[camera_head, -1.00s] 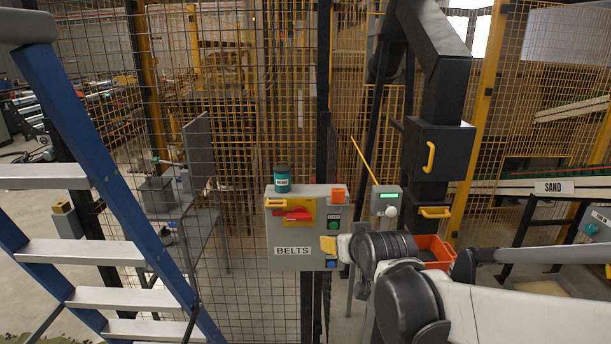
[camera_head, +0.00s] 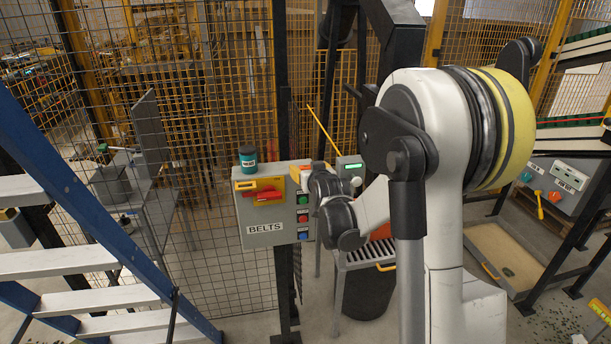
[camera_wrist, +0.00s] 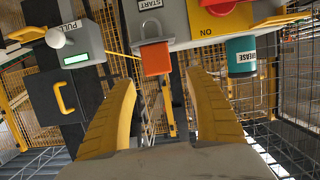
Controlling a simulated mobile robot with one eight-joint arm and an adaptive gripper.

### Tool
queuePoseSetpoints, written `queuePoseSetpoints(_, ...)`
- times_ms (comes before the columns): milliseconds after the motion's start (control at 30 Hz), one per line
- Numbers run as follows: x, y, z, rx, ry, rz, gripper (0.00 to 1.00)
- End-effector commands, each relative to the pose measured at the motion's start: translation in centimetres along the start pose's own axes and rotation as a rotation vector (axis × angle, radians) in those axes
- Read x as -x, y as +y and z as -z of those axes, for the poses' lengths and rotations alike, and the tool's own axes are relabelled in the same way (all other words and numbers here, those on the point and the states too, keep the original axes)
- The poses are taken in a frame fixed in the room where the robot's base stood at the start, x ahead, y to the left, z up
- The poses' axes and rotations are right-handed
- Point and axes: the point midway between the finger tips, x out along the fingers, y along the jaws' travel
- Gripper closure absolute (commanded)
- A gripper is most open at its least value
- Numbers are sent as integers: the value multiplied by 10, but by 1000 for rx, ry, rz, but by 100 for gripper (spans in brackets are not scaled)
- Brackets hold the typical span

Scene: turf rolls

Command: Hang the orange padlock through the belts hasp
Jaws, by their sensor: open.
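In the head view my wrist covers the box's upper right corner, and the padlock is mostly hidden. The red handle (camera_head: 266,198) on a yellow plate is on the box's left front. I cannot clearly make out the hasp there.
A teal grease tin (camera_head: 248,158) stands on the box's top left, close to the padlock. A grey station with a green display (camera_head: 349,167) is right of the box. A blue ladder (camera_head: 90,215) stands at left. Mesh fencing is behind.

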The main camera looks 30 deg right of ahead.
Motion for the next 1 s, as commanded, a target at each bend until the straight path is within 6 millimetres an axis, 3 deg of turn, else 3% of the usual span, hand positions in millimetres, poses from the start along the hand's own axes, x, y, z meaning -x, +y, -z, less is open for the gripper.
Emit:
queuePoseSetpoints(200, -33, 2, -5, 0, 0, 0, 37)
queuePoseSetpoints(500, -38, 1, -5, 0, 0, 0, 37)
queuePoseSetpoints(700, -38, 1, -5, 0, 0, 0, 97)
queuePoseSetpoints(1000, -38, 1, -5, 0, 0, 0, 97)
